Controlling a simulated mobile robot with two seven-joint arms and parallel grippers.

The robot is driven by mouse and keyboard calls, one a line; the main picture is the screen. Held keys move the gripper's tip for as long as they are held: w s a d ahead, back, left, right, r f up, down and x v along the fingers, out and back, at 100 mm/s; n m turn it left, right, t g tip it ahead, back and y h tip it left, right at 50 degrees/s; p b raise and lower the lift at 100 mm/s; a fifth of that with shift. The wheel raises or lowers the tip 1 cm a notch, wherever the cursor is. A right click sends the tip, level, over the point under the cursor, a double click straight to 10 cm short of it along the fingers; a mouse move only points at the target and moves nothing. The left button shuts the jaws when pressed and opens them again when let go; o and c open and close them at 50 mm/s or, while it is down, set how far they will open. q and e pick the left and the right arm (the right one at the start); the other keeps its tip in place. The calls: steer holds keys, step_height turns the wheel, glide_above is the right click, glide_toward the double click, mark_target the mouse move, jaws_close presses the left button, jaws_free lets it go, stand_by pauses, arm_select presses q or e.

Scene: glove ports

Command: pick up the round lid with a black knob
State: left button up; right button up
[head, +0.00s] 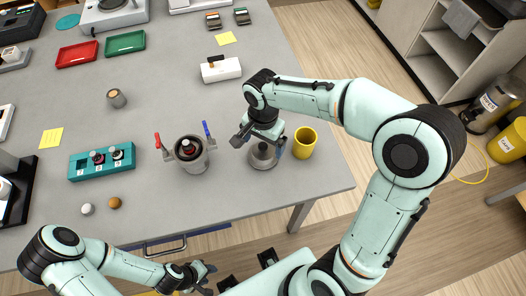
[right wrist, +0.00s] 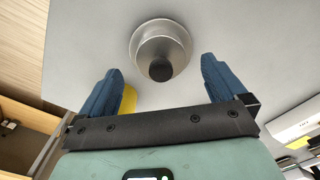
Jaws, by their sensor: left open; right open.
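The round silver lid with a black knob (right wrist: 160,70) shows at the top middle of the right wrist view, its knob facing the camera. In the head view the silver round thing (head: 262,158) under my right gripper is partly hidden by it. My right gripper (head: 258,141) is open above it. In the right wrist view its blue fingers (right wrist: 163,85) stand apart on either side of the knob, with nothing between them. My left gripper (head: 205,277) is open and empty off the table's front edge.
A yellow cup (head: 304,142) stands close to the right of my right gripper. A grey pot (head: 190,160) with red and blue handles stands to its left. A white box (head: 221,69) lies behind. A teal block (head: 102,162) sits further left.

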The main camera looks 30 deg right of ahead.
step_height(320, 180, down, 2)
steer(key=shift+w+f, duration=0.1)
steer(key=shift+f, duration=0.1)
steer(key=c, duration=1.2)
steer(key=shift+r, duration=0.15)
